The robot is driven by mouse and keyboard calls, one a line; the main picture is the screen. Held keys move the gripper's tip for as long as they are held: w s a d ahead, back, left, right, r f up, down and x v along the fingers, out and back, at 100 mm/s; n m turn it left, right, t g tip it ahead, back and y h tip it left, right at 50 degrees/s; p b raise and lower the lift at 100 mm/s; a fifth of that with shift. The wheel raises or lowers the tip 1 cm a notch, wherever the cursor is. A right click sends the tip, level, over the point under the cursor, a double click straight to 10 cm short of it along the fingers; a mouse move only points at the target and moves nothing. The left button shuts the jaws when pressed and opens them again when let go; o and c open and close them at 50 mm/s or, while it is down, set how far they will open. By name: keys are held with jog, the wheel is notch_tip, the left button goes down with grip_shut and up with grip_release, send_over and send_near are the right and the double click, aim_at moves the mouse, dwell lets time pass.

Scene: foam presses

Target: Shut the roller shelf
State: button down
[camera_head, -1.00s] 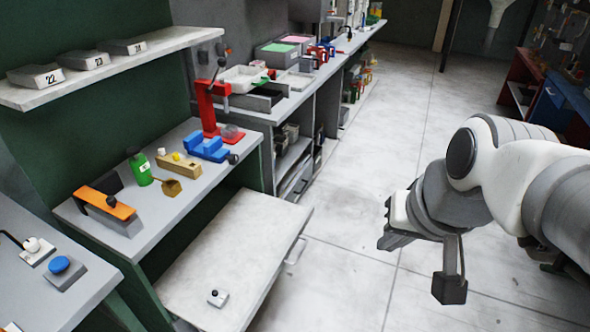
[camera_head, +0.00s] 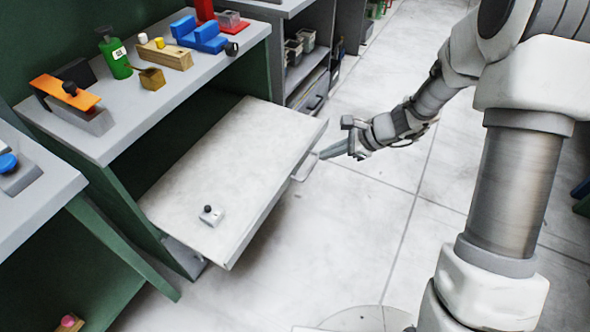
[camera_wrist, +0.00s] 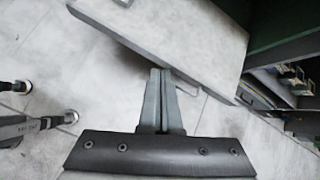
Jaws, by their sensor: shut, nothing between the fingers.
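The roller shelf (camera_head: 235,165) is a pale flat board pulled out from under the green-sided workbench. A grey handle (camera_head: 305,168) is on its front edge. A small white block with a black knob (camera_head: 211,215) lies on the shelf. My gripper (camera_head: 325,155) is shut and empty, beside the shelf's front edge, close to the handle's far end; I cannot tell whether it touches.
The bench top (camera_head: 130,115) above the shelf holds a green bottle (camera_head: 114,55), an orange-topped block (camera_head: 68,92) and blue blocks (camera_head: 200,35). A neighbouring bench with bins (camera_head: 300,45) stands beyond. The tiled floor (camera_head: 370,215) before the shelf is clear.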

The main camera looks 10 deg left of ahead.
notch_tip(320, 180, down, 16)
jog(key=w+m+b, duration=0.2)
jog(key=m+b, duration=0.2)
jog(key=m, duration=0.1)
jog(key=b, duration=0.4)
send_near(283, 185)
jog(key=x, duration=0.6)
jog(key=shift+s+d+f, duration=0.2)
jog(key=shift+d+f, duration=0.15)
jog(key=shift+d, duration=0.1)
jog(key=shift+w+a+r, duration=0.1)
jog(key=shift+w+a, duration=0.05)
jog(key=shift+a, duration=0.15)
jog(key=shift+a, duration=0.1)
